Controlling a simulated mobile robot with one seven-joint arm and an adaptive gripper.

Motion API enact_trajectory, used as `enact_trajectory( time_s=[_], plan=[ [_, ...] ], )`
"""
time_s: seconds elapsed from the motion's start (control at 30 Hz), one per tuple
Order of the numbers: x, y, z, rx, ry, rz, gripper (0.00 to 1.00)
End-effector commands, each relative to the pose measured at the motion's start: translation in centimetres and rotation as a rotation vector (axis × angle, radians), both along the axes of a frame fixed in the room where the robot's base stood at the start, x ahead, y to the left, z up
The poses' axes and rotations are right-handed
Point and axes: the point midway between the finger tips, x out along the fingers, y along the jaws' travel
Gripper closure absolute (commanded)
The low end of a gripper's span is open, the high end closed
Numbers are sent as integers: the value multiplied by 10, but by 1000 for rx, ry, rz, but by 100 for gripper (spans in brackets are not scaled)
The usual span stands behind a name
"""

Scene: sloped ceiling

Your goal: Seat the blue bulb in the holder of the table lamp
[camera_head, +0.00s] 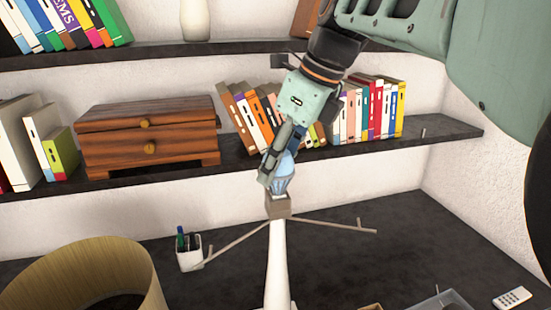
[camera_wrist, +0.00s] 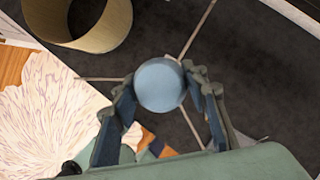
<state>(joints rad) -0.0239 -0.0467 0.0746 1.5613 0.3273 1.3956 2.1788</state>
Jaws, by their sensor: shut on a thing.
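The blue bulb (camera_head: 283,180) is upright in the head view, between the fingers of my gripper (camera_head: 276,170). My gripper is shut on it and reaches down from the upper right. The bulb's lower end meets the top of the brown holder (camera_head: 278,208) on the white table lamp (camera_head: 277,265). I cannot tell whether it sits inside the holder or just above it. In the wrist view the bulb's round top (camera_wrist: 160,84) lies between the two fingers and hides the holder. Thin arms (camera_wrist: 197,30) spread outward from behind it.
A round tan lampshade (camera_head: 130,265) stands at the lower left. A pen cup (camera_head: 188,252) is left of the lamp. A shelf (camera_head: 240,158) with a wooden drawer box (camera_head: 150,140) and books runs behind my gripper. A remote (camera_head: 512,297) lies at the right.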

Motion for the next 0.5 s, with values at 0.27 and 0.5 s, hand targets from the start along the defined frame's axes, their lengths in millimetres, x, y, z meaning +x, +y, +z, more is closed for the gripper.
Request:
enact_trajectory(
  time_s=[0.27,0.5],
  plan=[
    [0,0,-1,0,0,0,40],
    [0,0,-1,0,1,0,39]
  ],
)
